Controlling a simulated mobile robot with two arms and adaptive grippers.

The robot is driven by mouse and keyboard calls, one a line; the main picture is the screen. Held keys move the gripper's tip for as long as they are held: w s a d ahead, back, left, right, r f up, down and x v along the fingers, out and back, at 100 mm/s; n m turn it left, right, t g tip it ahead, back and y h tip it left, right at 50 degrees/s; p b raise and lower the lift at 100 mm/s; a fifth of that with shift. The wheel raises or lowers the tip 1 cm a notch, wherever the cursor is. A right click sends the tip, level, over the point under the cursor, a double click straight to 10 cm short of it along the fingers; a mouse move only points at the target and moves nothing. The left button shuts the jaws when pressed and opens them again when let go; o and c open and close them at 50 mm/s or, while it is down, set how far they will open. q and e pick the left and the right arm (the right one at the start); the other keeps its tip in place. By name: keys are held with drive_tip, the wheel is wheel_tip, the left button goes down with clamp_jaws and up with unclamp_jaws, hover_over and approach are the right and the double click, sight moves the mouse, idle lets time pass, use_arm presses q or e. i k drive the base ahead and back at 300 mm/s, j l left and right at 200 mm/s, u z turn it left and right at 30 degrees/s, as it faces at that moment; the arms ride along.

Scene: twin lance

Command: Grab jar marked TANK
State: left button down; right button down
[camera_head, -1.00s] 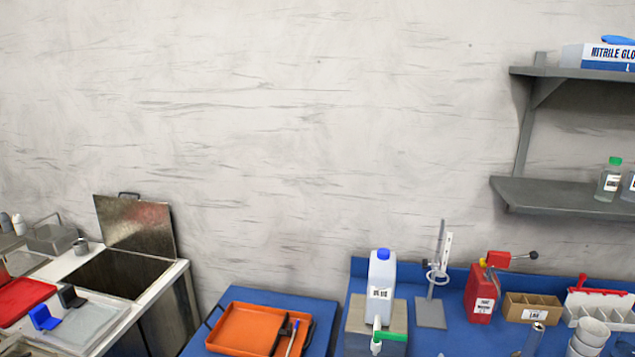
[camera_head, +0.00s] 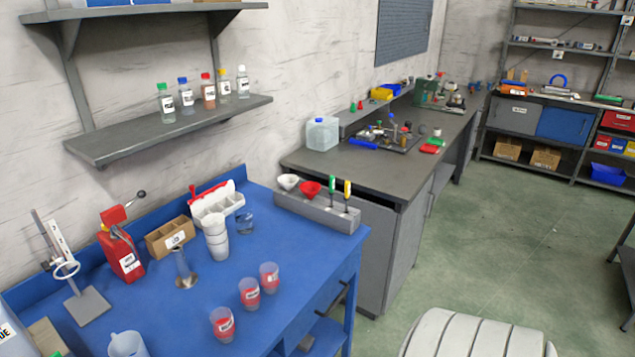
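No label that I can read as TANK shows. Three clear jars with red lower parts and small labels stand upright in a slanting row on the blue bench: a near jar (camera_head: 223,324), a middle jar (camera_head: 249,293) and a far jar (camera_head: 269,277). Their label words are too small to read. Several small labelled bottles stand on the grey wall shelf (camera_head: 120,148), among them a green-capped bottle (camera_head: 166,105) and a red-capped bottle (camera_head: 208,93). Neither of my grippers is in view.
The blue bench (camera_head: 300,245) also holds a red container (camera_head: 122,255), a cardboard divider box (camera_head: 170,238) and stacked white cups (camera_head: 216,240). A grey tray with funnels (camera_head: 318,208) sits at its right end. A grey workbench (camera_head: 365,175) stands beyond, with open green floor (camera_head: 490,240) right of it.

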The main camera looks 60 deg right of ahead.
sight(270, 279)
drive_tip(key=z, duration=1.4)
drive_tip(key=l+u, duration=0.25)
drive_tip(key=l, duration=1.35)
